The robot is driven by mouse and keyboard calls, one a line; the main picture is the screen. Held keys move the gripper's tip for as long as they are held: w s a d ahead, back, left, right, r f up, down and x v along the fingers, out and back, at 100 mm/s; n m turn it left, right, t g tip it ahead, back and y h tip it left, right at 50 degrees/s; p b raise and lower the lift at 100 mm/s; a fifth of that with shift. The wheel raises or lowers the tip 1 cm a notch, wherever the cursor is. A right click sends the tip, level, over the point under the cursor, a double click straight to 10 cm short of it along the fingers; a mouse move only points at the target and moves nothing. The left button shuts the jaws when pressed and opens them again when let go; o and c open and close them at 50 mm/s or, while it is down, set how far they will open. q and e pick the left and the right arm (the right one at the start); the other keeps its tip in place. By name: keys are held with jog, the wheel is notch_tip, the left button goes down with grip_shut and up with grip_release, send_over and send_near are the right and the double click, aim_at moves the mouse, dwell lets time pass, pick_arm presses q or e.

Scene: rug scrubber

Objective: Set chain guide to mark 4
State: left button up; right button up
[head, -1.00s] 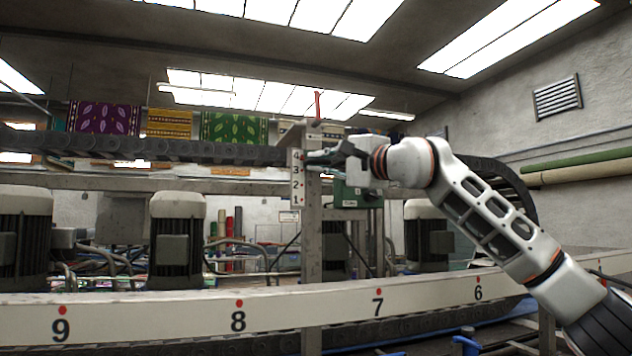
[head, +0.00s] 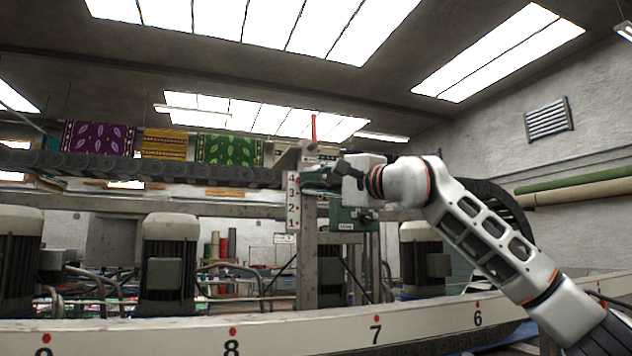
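A grey upright post (head: 309,240) stands at the centre, with a white scale plate (head: 292,205) marked 1 to 4 from bottom to top. A green block (head: 352,216) with a small label sits on the right side of the post, below my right gripper. My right gripper (head: 314,179) reaches in from the right, its dark fingers beside the post at about the height of mark 4. The fingers overlap dark and green parts there, so their opening and any grip are unclear. A dark chain (head: 150,167) runs left from the post. My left gripper is out of view.
A white beam (head: 270,335) with numbers 6 to 9 crosses in front. Grey motors (head: 168,262) stand behind it. Patterned rugs (head: 228,150) hang at the back.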

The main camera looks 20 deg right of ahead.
jog(key=shift+f, duration=0.1)
jog(key=v, duration=1.2)
dwell(0.4)
